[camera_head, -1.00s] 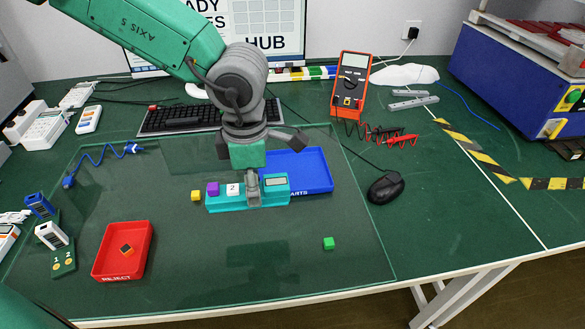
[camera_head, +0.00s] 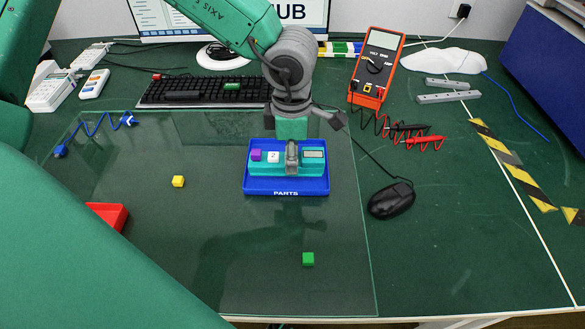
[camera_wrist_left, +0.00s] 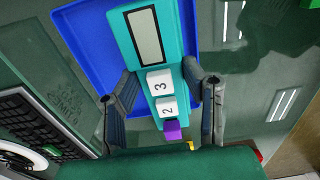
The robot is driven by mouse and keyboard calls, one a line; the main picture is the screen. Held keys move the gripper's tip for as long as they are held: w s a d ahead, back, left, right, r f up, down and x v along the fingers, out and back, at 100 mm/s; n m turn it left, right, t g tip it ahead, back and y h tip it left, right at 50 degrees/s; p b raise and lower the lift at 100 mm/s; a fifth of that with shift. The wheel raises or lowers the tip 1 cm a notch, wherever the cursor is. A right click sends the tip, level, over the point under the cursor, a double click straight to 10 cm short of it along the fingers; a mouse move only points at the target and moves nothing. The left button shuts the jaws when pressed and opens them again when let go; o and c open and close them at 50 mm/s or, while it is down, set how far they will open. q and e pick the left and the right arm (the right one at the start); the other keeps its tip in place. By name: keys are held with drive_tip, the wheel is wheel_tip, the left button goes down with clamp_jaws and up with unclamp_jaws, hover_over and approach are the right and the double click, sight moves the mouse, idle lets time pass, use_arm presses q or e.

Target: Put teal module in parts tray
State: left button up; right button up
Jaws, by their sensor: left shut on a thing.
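The teal module (camera_head: 314,167) has a small display window, a white "2" key and a purple key on top. In the head view it appears over the blue parts tray (camera_head: 286,193), within the tray's outline; I cannot tell whether it touches the floor. My left gripper (camera_head: 291,160) is shut on the module from above, near its middle. In the left wrist view the module (camera_wrist_left: 143,58) shows its display, keys "3" and "2" and the purple key, between my left fingers (camera_wrist_left: 162,100). The tray's blue floor (camera_wrist_left: 85,35) lies beyond it. My right gripper is not seen.
A black mouse (camera_head: 391,199) is right of the tray. An orange multimeter (camera_head: 377,68) with leads stands behind. A keyboard (camera_head: 205,91) and red tray (camera_head: 108,214) are to the left.

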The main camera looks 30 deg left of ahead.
use_arm(q)
drive_tip(key=shift+d+f, duration=0.15)
drive_tip(key=shift+f, duration=0.3)
wheel_tip(320, 180, down, 3)
drive_tip(key=shift+r+b, duration=0.1)
drive_tip(key=shift+b, duration=0.45)
drive_tip(key=shift+a, duration=0.2)
drive_tip(key=shift+a, duration=0.1)
drive_tip(key=o, duration=0.9)
drive_tip(key=shift+d, duration=0.2)
drive_tip(key=shift+r, duration=0.4)
wheel_tip(320, 180, up, 11)
drive_tip(key=p, duration=0.3)
drive_tip(key=shift+r, duration=0.15)
